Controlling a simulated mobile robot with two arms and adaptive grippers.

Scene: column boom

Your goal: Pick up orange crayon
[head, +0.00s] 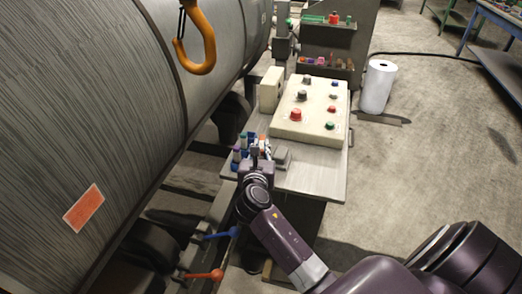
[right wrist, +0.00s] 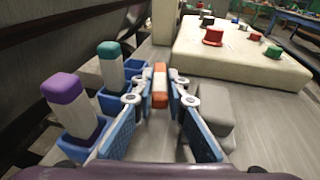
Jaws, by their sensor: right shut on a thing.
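The orange crayon (right wrist: 160,86), an orange-capped stick with a pale body, stands between the fingertips of my right gripper (right wrist: 160,94) in the right wrist view. The gripper is closed on it from both sides. The fingers hide part of it, and I cannot tell whether its lower end is clear of the holder. In the head view my right gripper (head: 258,158) is over the near left corner of the table. The purple-capped crayon (right wrist: 65,90) and the teal-capped crayon (right wrist: 110,62) stand upright in blue holders left of the gripper. My left gripper is not in view.
A pale control box (head: 312,108) with red, green and dark knobs lies on the table (head: 318,180) behind the gripper. A small grey block (right wrist: 213,105) sits close to the right fingers. An orange hook (head: 198,50) hangs beside a large grey cylinder (head: 90,90) at left.

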